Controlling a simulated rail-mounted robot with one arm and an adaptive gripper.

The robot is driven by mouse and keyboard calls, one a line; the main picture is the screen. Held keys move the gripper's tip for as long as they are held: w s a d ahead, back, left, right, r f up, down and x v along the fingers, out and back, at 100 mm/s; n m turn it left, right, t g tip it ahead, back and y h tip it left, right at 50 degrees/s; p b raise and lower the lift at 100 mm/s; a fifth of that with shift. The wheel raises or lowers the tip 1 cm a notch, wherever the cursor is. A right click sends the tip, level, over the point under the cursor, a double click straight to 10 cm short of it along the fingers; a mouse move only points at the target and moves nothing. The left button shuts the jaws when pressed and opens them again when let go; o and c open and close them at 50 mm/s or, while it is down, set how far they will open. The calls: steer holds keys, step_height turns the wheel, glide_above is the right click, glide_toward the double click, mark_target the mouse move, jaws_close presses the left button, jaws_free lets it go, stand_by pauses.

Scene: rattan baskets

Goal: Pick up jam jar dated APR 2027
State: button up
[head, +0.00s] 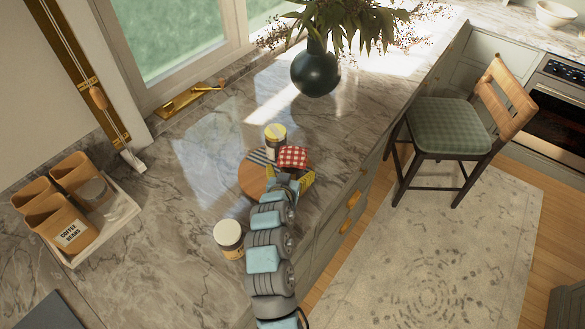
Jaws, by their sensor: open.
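A jar with a red-and-white checked lid (292,157) is at the right side of a round wooden board (250,182) on the marble counter. Behind it is a jar with a pale yellowish lid (276,132). A jar with a white lid (229,234) stands nearer, left of my arm. No date can be read on any jar, so I cannot tell which is dated APR 2027. My gripper (289,175), with yellow fingers, is open just in front of the checked-lid jar. My gripper hides that jar's lower body, and I cannot tell if they touch.
A striped cloth (259,156) lies by the board. A dark vase with leafy branches (315,72) stands at the back. A tray (101,239) with brown canisters is at the left. The counter's right edge drops to cabinets; a chair (450,127) stands beyond. The left middle counter is clear.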

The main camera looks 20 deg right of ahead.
steer(key=x, duration=0.2)
steer(key=shift+w+d, duration=0.2)
steer(key=shift+w, duration=0.1)
steer(key=shift+w+d+f, duration=0.15)
steer(key=shift+w+f, duration=0.05)
steer(key=shift+f, duration=0.05)
steer(key=c, duration=1.2)
steer(key=shift+c, duration=0.2)
steer(key=shift+r, duration=0.15)
